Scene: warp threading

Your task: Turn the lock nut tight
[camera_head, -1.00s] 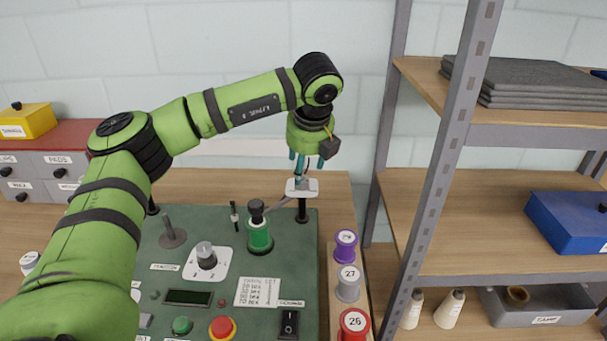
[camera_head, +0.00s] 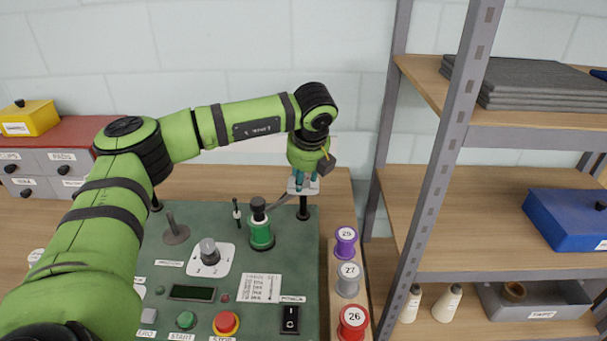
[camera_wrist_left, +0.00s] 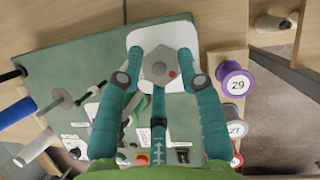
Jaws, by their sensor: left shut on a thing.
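The plate also shows in the head view (camera_head: 313,188), on top of a dark post (camera_head: 304,208) at the panel's far right corner. My left gripper (camera_head: 305,178) points down at the plate from above. In the left wrist view its teal fingers (camera_wrist_left: 160,62) stand around the nut, shut on it. The exact finger contact is hard to see. In the head view the fingers hide the nut. My right gripper is not in view.
A green spool (camera_head: 261,233) stands on the green panel (camera_head: 215,262), left of the post. Purple (camera_head: 345,243), grey (camera_head: 348,280) and red (camera_head: 352,322) spools line the strip to the right. A metal shelf upright (camera_head: 440,165) rises further right.

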